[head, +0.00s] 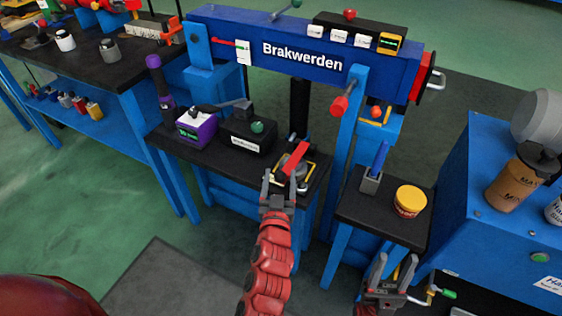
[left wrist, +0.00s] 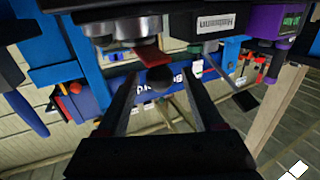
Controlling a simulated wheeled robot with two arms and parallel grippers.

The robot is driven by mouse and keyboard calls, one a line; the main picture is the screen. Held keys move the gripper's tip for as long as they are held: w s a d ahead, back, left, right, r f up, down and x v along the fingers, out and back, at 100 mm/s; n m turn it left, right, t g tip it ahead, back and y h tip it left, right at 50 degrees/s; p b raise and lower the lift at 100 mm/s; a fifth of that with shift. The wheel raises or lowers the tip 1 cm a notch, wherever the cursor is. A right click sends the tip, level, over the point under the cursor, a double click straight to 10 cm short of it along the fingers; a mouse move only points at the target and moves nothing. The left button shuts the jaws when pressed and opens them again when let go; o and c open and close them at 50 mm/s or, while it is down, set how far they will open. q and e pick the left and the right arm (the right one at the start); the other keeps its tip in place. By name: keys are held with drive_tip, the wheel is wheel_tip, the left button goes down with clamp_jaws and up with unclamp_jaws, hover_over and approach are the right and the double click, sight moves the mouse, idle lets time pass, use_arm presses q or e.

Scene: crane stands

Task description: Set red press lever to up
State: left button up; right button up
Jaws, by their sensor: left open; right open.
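The red lever (head: 295,157) stands at the right end of the left black bench top, on a small grey device with a yellow frame. In the head view it slants up to the right. In the left wrist view a red piece (left wrist: 151,56), seemingly this lever, shows just ahead of the fingertips, with a dark round knob (left wrist: 160,76) by it. My left gripper (head: 284,180) is open at the near side of the lever; I cannot tell whether it touches. My right gripper (head: 391,266) is open and empty near the right bench's front edge.
A black box with a green knob (head: 257,127) and a purple box (head: 196,127) stand left of the lever. A blue upright (head: 346,135) rises to its right. The right bench holds a yellow tub (head: 410,200) and a blue-handled lever (head: 376,168). A blue beam (head: 300,55) spans behind.

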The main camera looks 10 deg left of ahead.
sight(293, 159)
use_arm(q)
drive_tip(key=shift+w+a+p, duration=0.2)
drive_tip(key=shift+w+p, duration=0.1)
drive_tip(key=shift+w, duration=1.75)
clamp_jaws()
